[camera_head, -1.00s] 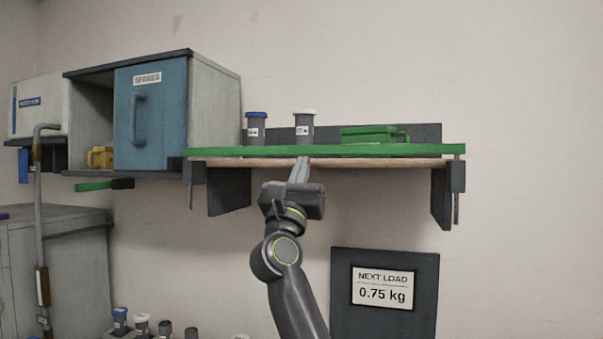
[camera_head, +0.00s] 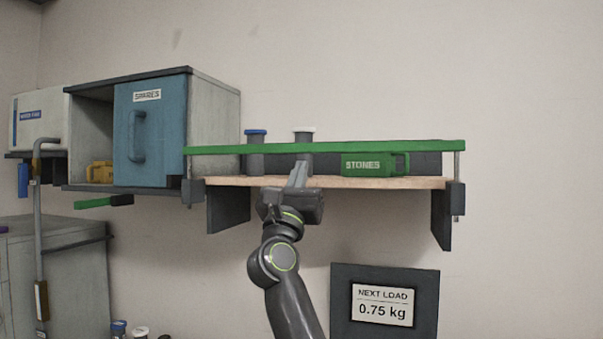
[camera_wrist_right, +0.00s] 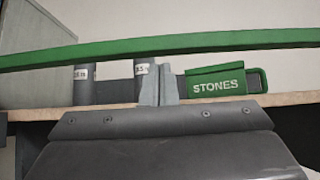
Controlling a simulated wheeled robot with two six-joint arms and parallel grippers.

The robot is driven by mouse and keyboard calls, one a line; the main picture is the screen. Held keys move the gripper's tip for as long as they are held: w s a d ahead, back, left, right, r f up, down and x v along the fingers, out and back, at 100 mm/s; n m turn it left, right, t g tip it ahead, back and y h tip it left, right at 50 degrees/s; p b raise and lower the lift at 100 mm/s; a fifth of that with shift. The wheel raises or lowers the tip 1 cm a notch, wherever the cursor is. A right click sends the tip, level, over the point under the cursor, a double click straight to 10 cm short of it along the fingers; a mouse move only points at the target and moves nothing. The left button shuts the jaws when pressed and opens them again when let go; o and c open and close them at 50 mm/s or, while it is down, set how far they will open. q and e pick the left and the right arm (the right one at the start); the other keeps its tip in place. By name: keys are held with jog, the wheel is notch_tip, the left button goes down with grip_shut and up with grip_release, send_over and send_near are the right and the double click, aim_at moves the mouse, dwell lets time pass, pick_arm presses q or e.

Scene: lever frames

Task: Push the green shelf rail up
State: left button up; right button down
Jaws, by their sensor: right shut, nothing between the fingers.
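The green shelf rail (camera_head: 325,147) runs across the front of the wooden shelf (camera_head: 390,183), raised above the shelf board with a gap beneath it. Its end rods show below it at both sides. In the right wrist view the rail (camera_wrist_right: 110,53) crosses the upper part. My right gripper (camera_head: 301,166) is shut and empty, pointing up in front of the shelf. Its fingertips (camera_wrist_right: 159,67) are just under the rail's middle, with a small gap in the wrist view. My left gripper is not in view.
A green STONES case (camera_head: 372,165) and two grey canisters (camera_head: 255,155) stand on the shelf behind the rail. A blue-doored cabinet (camera_head: 150,130) is at the left. A NEXT LOAD sign (camera_head: 383,303) hangs below right. The wall above is clear.

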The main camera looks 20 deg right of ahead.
jog(key=w+d+f+b+v, duration=0.1)
jog(key=b+v, duration=0.4)
jog(key=v, duration=0.6)
jog(key=shift+s+a+f, duration=0.15)
jog(key=shift+a+f, duration=0.05)
jog(key=shift+f, duration=0.3)
jog(key=shift+a, duration=0.1)
jog(key=shift+f, duration=0.1)
